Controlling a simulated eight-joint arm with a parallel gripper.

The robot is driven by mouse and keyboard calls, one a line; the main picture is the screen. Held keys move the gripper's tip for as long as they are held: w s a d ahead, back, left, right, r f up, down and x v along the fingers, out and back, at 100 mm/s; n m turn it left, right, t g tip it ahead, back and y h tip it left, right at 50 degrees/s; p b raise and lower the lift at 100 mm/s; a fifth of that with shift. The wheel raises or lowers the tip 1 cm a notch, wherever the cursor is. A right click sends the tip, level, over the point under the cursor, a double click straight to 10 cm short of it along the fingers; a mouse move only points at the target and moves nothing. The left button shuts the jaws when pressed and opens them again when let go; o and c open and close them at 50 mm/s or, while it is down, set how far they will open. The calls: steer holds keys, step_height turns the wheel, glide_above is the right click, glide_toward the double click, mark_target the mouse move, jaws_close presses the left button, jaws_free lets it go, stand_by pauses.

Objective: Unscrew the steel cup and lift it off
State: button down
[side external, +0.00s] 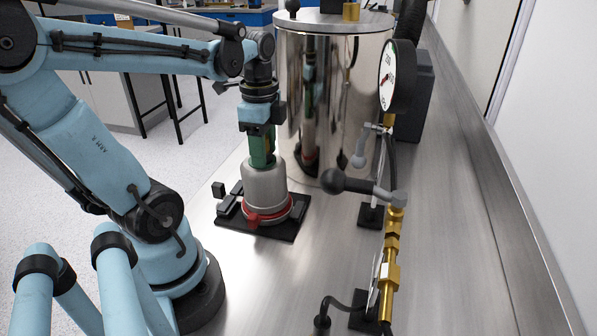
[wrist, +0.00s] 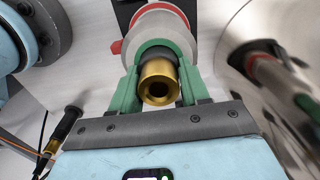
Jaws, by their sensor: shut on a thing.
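The steel cup (side external: 265,188) stands upright on a black base plate (side external: 285,232) with a red ring (side external: 268,216) around its foot. In the wrist view the cup's grey body (wrist: 156,27) lies beyond my fingers, with a brass end (wrist: 159,88) and dark neck facing the camera. My gripper (side external: 262,156) points down from above, its green fingers at the cup's top. In the wrist view the gripper (wrist: 157,54) has a finger on each side of the neck and is shut on it. The joint inside the red ring is hidden.
A large shiny steel cylinder (side external: 334,90) stands close behind the cup. A dial gauge (side external: 397,77) and brass pipework (side external: 391,265) with a black-knobbed lever (side external: 345,183) are to the right. The bench in front of the base plate is clear.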

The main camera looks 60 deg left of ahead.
steer(key=n, duration=0.9)
steer(key=shift+n, duration=0.3)
steer(key=n, duration=0.5)
steer(key=shift+s, duration=0.1)
steer(key=n, duration=0.5)
steer(key=shift+a+r, duration=0.1)
steer(key=shift+c, duration=1.1)
jaws_free()
